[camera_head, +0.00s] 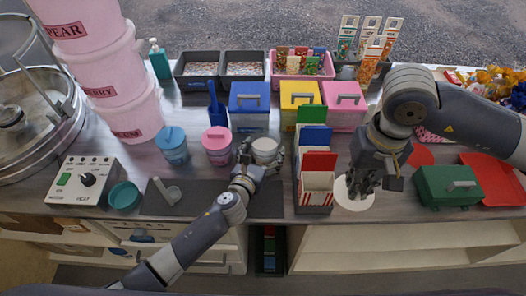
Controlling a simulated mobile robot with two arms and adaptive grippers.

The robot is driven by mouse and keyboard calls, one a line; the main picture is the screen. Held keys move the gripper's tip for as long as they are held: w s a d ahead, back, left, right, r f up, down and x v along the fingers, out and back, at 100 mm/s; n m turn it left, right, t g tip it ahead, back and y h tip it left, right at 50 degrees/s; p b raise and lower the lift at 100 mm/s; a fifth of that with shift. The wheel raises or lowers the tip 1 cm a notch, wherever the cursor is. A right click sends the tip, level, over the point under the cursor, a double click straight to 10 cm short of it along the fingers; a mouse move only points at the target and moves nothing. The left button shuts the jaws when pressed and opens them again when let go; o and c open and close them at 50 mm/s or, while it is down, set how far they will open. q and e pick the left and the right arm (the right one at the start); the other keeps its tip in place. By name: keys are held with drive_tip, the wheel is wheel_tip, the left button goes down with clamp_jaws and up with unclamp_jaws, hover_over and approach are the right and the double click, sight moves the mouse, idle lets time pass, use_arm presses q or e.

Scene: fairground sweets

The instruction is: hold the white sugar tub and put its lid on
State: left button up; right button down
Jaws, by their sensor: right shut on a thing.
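The white sugar tub (264,146) stands upright on the counter, in front of the blue box. My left gripper (260,158) reaches it from the front, with its fingers spread to either side of the tub. Whether the fingers touch the tub's wall is too small to tell. The white round lid (352,203) is at the counter's front edge, apart from the tub and to its right. My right gripper (363,184) is shut on the lid from above and hides part of it.
A holder of paper bags (316,205) stands between the tub and the lid. A pink tub (217,150) and a blue tub (172,152) stand left of the white tub. A green box (440,190) and a red tray (490,178) lie at right.

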use_arm(q)
drive_tip(key=shift+c, duration=1.3)
drive_tip(key=shift+w+r, duration=0.1)
drive_tip(key=shift+r, duration=0.2)
use_arm(e)
drive_tip(key=shift+r, duration=0.15)
use_arm(q)
drive_tip(key=shift+r+p, duration=0.45)
drive_tip(key=shift+p, duration=0.25)
use_arm(e)
drive_tip(key=shift+r, duration=0.55)
use_arm(q)
drive_tip(key=shift+c, duration=0.2)
use_arm(e)
drive_tip(key=shift+w, duration=0.1)
drive_tip(key=w+a+f, duration=0.2)
drive_tip(key=w+a, duration=1.7)
drive_tip(key=w, duration=0.3)
wheel_tip(320, 180, down, 7)
drive_tip(key=shift+r, duration=0.2)
